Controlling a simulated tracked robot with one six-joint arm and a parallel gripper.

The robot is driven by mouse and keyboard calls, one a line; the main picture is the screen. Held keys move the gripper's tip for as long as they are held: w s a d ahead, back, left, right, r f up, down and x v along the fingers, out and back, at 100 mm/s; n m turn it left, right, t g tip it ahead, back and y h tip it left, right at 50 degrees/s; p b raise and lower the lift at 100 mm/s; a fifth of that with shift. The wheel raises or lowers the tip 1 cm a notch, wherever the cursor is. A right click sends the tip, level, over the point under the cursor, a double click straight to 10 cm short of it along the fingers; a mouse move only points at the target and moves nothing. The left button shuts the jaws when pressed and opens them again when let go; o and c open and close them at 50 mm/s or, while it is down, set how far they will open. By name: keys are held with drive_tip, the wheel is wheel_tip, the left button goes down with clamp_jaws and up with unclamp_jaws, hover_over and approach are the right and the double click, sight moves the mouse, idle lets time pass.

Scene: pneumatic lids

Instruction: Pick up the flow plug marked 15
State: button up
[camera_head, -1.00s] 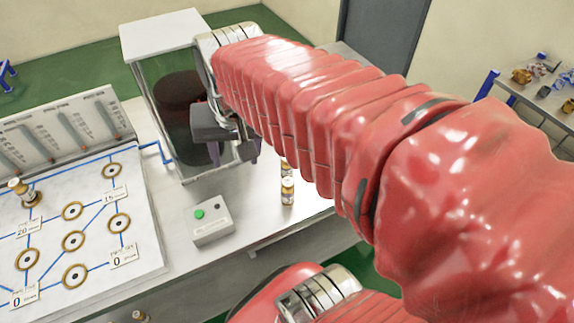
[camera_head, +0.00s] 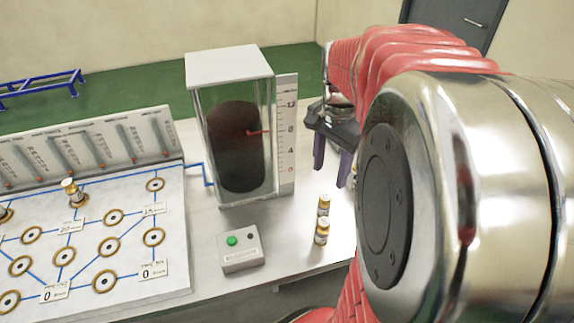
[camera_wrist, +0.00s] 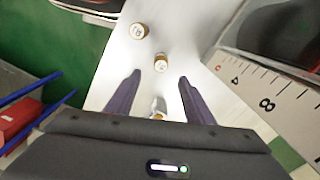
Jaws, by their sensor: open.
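Two flow plugs, gold with white bands, stand upright on the steel bench right of the tank in the head view: a nearer one (camera_head: 321,232) and one just behind it (camera_head: 323,205). The wrist view shows one plug with a marked white top (camera_wrist: 139,31) and another (camera_wrist: 161,63) just beyond the fingertips. The marks are too small to read surely, so I cannot tell which is 15. A small silvery, gold-based thing (camera_wrist: 158,108) shows between the fingers, lower down. My gripper (camera_head: 332,172) is open, pointing down above and behind the plugs; its dark fingers also show in the wrist view (camera_wrist: 160,78).
The glass tank (camera_head: 235,140) with a scale stands left of my gripper. A button box (camera_head: 240,252) sits in front of it. The flow panel (camera_head: 110,250) fills the left, with a plug (camera_head: 72,191) seated on it. Bare bench surrounds the standing plugs.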

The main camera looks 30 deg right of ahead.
sight(325, 204)
drive_tip(key=shift+f, duration=0.1)
wheel_tip(325, 204, down, 8)
drive_tip(key=shift+f, duration=0.2)
idle(0.4)
drive_tip(key=shift+w+f, duration=0.1)
drive_tip(key=shift+f, duration=2.5)
drive_tip(key=shift+d, duration=0.1)
clamp_jaws()
